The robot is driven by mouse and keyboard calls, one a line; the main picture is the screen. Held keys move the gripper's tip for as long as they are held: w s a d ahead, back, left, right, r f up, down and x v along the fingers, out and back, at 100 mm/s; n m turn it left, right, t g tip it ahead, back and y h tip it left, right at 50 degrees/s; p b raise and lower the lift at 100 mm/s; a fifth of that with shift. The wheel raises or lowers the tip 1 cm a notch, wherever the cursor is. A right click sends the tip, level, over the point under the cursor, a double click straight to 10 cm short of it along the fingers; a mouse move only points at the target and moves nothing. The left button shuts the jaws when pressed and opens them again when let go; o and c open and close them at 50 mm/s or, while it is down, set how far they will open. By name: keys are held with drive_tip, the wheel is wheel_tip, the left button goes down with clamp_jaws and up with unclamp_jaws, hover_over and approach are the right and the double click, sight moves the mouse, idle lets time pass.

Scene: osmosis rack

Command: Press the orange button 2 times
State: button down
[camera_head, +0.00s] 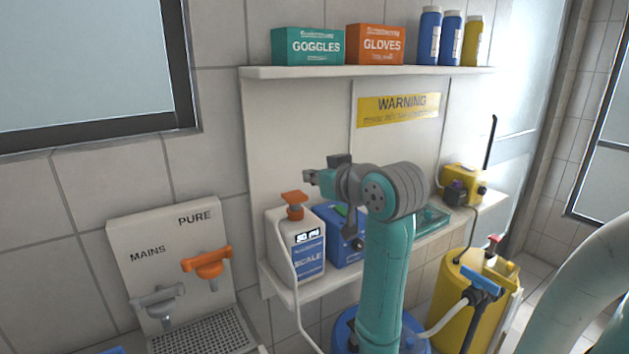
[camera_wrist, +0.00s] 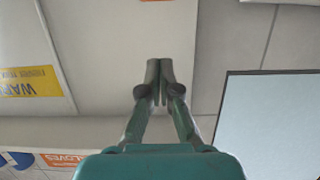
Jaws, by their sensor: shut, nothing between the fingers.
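An orange press-top (camera_head: 294,205) sits on the white bottle (camera_head: 297,240) labelled SCALE, on the lower shelf; it is the orange part nearest my gripper. My gripper (camera_head: 311,177) is above the bottle and slightly right of the press-top, apart from it. In the wrist view my gripper (camera_wrist: 158,80) has its fingertips together with nothing between them, against a pale wall panel. The press-top is not in the wrist view. An orange tap handle (camera_head: 207,262) is at the left under PURE. I cannot tell for sure which orange part is the button.
A blue box (camera_head: 343,240) stands right of the bottle, and a yellow pump (camera_head: 463,184) further right. An upper shelf (camera_head: 370,72) carries goggles and gloves boxes and bottles. A yellow warning sign (camera_head: 398,109) is behind my arm. A yellow container (camera_head: 462,290) stands low at right.

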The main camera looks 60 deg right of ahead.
hover_over(300, 201)
drive_tip(key=shift+w+d+f, duration=0.1)
drive_tip(key=shift+w+f, duration=0.15)
drive_tip(key=shift+f, duration=0.6)
wheel_tip(300, 201, down, 3)
drive_tip(key=shift+r, duration=0.1)
drive_tip(key=shift+f, duration=0.55)
drive_tip(key=shift+f, duration=1.5)
drive_tip(key=shift+d, duration=0.1)
